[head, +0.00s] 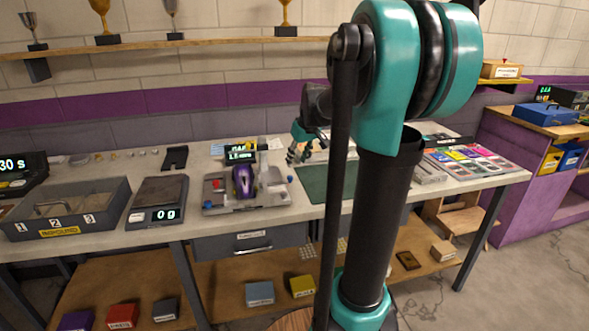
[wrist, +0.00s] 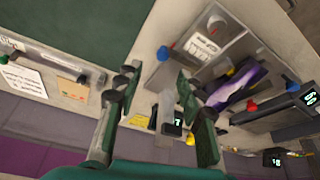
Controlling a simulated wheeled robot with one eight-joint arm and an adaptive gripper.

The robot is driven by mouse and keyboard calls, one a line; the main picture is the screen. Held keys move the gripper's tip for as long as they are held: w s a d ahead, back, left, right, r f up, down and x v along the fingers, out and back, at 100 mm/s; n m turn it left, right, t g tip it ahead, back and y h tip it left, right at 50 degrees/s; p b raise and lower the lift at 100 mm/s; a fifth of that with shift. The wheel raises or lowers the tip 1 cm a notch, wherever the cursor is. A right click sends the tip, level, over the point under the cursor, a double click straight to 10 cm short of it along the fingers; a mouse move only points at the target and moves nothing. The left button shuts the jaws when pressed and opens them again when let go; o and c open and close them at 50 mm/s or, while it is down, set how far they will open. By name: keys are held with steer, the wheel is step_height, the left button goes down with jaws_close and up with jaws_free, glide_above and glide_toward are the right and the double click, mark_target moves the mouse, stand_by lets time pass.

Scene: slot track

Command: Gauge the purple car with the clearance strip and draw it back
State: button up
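In the wrist view the purple car (wrist: 238,86) lies in the fixture, right of my fingers and partly shadowed. My gripper (head: 298,153) hovers right of and behind the fixture, apart from the car. I cannot make out the clearance strip for certain.
A scale (head: 158,200) reading 0 g and a grey numbered bin (head: 65,210) stand left of the fixture. A small display (head: 241,152) stands behind it. A dark green mat (head: 313,184) lies to its right. Colourful cards (head: 468,158) lie farther right, past my arm.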

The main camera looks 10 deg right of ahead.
steer(key=shift+v, duration=1.4)
